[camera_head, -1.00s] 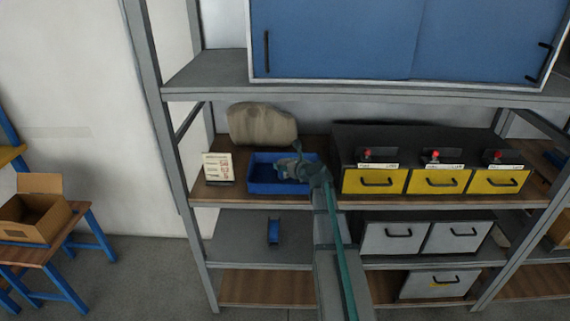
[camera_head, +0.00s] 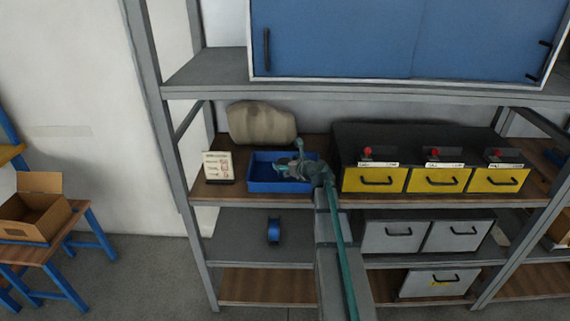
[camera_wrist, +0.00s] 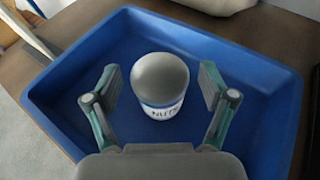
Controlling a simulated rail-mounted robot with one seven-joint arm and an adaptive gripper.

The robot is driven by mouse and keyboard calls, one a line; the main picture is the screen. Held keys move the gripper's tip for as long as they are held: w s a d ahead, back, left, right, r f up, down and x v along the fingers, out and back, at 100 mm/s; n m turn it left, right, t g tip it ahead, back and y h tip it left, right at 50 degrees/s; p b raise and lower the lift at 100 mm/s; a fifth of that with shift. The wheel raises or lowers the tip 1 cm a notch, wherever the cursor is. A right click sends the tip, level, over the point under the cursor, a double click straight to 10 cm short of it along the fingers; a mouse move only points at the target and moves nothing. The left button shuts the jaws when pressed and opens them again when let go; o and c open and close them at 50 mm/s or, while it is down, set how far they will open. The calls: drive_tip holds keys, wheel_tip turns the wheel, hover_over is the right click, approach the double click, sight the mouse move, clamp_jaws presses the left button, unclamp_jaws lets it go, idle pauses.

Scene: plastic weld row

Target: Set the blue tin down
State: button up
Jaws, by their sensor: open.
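The tin (camera_wrist: 160,76) has a grey lid, a white label with dark letters starting "NUT", and a little blue at its side. It stands upright in the blue tray (camera_wrist: 268,108), near the middle. My gripper (camera_wrist: 159,82) is open, with one finger on each side of the tin and a gap between each finger and the tin. In the head view, my gripper (camera_head: 286,169) is over the blue tray (camera_head: 266,187) on the shelf and hides the tin.
A small card stand (camera_head: 219,168) is left of the tray and a beige sack (camera_head: 262,124) behind it. A dark cabinet with yellow drawers (camera_head: 375,180) is close on the right. A blue spool-like thing (camera_head: 273,231) is on the shelf below.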

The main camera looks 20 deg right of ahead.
drive_tip(key=b+v, duration=0.1)
drive_tip(key=v, duration=1)
drive_tip(key=shift+s+a, duration=0.1)
